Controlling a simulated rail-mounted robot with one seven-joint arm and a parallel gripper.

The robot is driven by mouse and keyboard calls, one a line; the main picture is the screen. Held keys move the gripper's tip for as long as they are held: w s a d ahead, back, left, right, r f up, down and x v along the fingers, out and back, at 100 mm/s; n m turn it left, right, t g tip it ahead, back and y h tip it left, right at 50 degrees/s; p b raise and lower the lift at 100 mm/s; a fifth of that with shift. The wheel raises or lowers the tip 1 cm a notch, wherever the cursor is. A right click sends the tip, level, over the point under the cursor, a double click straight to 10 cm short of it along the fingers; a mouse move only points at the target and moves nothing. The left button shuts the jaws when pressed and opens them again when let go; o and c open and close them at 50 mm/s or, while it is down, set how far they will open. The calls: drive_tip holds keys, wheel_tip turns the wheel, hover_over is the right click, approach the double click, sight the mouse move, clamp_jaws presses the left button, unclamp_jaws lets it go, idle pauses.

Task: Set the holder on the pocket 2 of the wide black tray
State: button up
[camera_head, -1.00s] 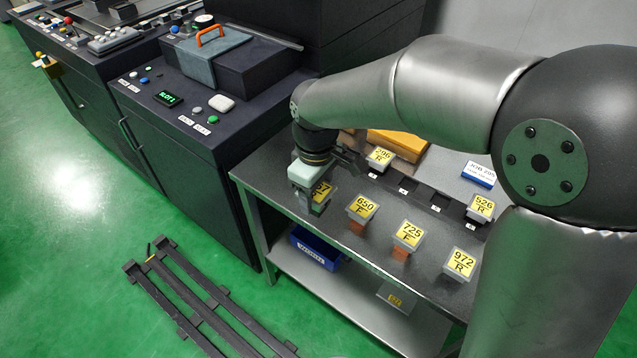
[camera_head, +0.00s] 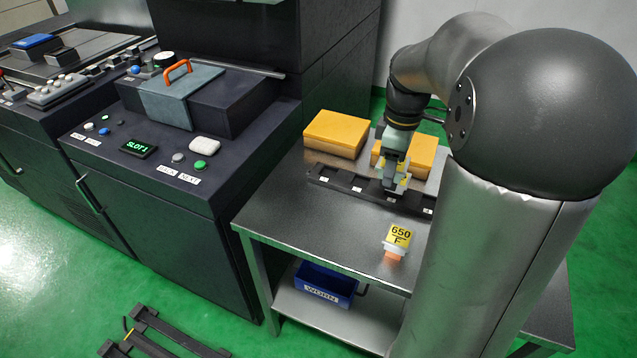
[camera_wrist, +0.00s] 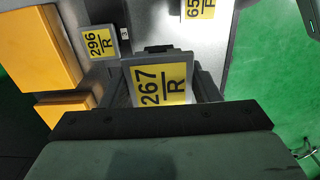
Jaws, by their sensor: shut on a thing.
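My gripper (camera_head: 394,178) is above the right part of the long black tray (camera_head: 318,177). In the wrist view it is shut on a holder with a yellow 267 R plate (camera_wrist: 165,92). The arm and gripper hide most of that holder in the head view, and I cannot tell whether it touches the tray. The tray has several pockets with small white labels; those at its left end look empty. A holder marked 296 R (camera_wrist: 99,42) is beside the held one in the wrist view. Its surroundings are mostly hidden in the head view.
A 650 F holder (camera_head: 398,236) stands on the grey table (camera_head: 290,222) in front of the tray. Two orange boxes (camera_head: 336,133) (camera_head: 418,152) are behind it. A blue WORN bin (camera_head: 326,285) is on the lower shelf. A dark machine (camera_head: 190,215) stands left. My arm hides the table's right.

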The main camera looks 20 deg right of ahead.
drive_tip(key=w+f, duration=0.3)
drive_tip(key=w, duration=0.1)
drive_tip(key=w+f+p, duration=0.1)
drive_tip(key=w+f, duration=0.2)
drive_tip(key=w, duration=0.2)
drive_tip(key=w+f+p, duration=0.1)
drive_tip(key=w+f, duration=0.2)
drive_tip(key=w, duration=0.1)
drive_tip(key=shift+w+d+f, duration=0.1)
drive_tip(key=shift+w+f, duration=0.3)
drive_tip(key=shift+f, duration=1.55)
drive_tip(key=shift+f, duration=0.1)
